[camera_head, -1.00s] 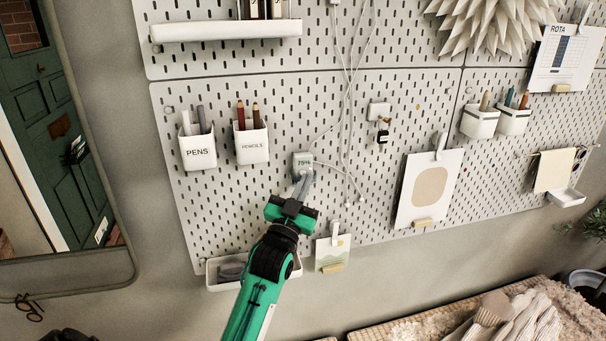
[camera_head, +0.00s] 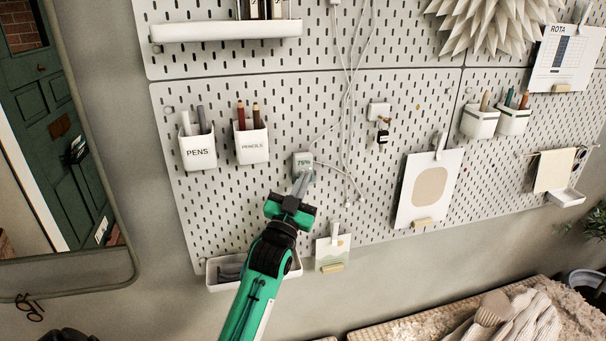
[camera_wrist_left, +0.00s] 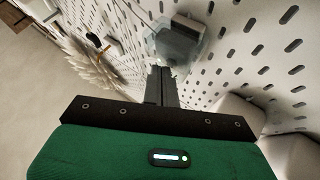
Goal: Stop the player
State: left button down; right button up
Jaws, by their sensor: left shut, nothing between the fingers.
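A small pale device (camera_head: 303,159) with a screen reading about 75% is fixed to the white pegboard, with thin white cables near it. It may be the player; no other thing in view looks more like one. In the left wrist view a blocky grey device (camera_wrist_left: 180,42) on the board lies just beyond my fingertips. My left gripper (camera_head: 302,182) is shut and empty, its tips just below the device's lower edge. Whether they touch it I cannot tell. In the left wrist view the shut fingers (camera_wrist_left: 161,80) point at the board. My right gripper is not in view.
A pens cup (camera_head: 198,152) and a pencils cup (camera_head: 251,146) hang left of the device. A key hook (camera_head: 379,111) and a picture card (camera_head: 429,189) are to the right. A small tray (camera_head: 222,286) and a landscape card (camera_head: 332,251) hang below, near my arm.

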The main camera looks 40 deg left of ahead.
pick_arm(q)
jog(key=shift+w+a, duration=0.2)
jog(key=shift+a, duration=0.1)
dwell(0.7)
jog(key=shift+s+d+f, duration=0.15)
jog(key=shift+s+d, duration=0.05)
jog(key=shift+d, duration=0.15)
jog(key=shift+s+d, duration=0.3)
jog(key=shift+d, duration=0.1)
jog(key=s+d+p, duration=0.1)
jog(key=s+d, duration=0.3)
jog(key=shift+d, duration=0.2)
dwell(0.3)
dwell(2.0)
